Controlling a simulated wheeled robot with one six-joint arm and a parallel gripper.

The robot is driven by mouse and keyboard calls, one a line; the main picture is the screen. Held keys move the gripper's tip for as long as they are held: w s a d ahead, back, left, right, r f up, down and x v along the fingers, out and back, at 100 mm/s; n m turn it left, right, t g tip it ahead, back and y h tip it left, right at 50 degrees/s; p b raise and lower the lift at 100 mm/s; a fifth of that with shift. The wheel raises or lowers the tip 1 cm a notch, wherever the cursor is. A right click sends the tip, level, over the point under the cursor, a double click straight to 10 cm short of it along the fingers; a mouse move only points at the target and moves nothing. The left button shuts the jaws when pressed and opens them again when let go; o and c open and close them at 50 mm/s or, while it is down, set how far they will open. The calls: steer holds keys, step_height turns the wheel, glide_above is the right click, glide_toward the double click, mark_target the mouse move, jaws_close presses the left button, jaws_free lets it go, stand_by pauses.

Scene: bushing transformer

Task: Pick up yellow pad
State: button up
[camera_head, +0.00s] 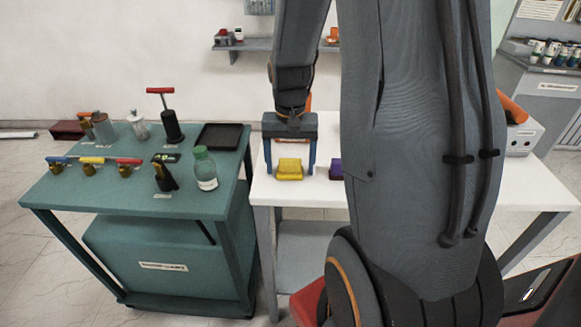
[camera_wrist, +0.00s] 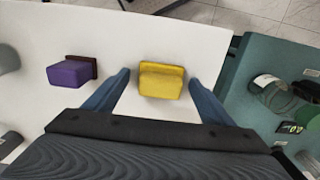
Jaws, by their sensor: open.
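The yellow pad (camera_head: 289,169) lies on the white table (camera_head: 325,190), near its left end in the head view. My gripper (camera_head: 290,165) is above the table at the pad, with one finger to each side of it. In the wrist view, the yellow pad (camera_wrist: 161,81) sits between the two blue-grey fingers of my gripper (camera_wrist: 158,88). The fingers are wide open, with gaps on both sides of the pad. Whether the fingertips touch the table cannot be told.
A purple pad (camera_wrist: 73,72) lies beside the yellow one; it also shows partly behind my arm in the head view (camera_head: 336,169). A green cart (camera_head: 135,195) with a green-capped bottle (camera_head: 205,169), a black tray (camera_head: 219,136) and several valves stands at left.

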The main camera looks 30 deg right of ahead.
mark_target(290, 160)
steer(key=shift+f, duration=0.1)
steer(key=c, duration=1.2)
steer(key=shift+o, duration=0.2)
step_height(290, 160, up, 10)
steer(key=shift+r+b, duration=0.1)
steer(key=shift+b, duration=0.9)
